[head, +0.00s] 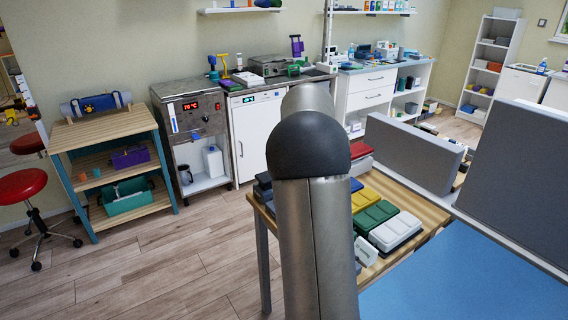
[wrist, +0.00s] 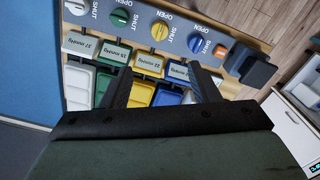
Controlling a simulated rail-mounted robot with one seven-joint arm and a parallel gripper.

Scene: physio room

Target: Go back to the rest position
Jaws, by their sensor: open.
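My gripper (wrist: 160,72) shows in the wrist view, with its two dark fingers spread apart and nothing between them. It is over a wooden table (wrist: 262,46) with a row of coloured trays. A yellow tray (wrist: 141,94) and a green tray (wrist: 103,82) lie near the left finger; a white tray (wrist: 78,80) is farther left. Beyond them is a panel with round knobs, including a yellow one (wrist: 159,31), marked OPEN and SHUT. In the head view my arm stands upright in the middle and hides part of the table; the gripper is not visible there.
A blue couch surface (head: 465,280) with grey upright pads (head: 415,150) is at the right. A steel-topped counter (head: 190,125) and a wooden shelf trolley (head: 115,165) stand behind left. A red stool (head: 22,184) is at far left. The floor (head: 160,275) in front is clear.

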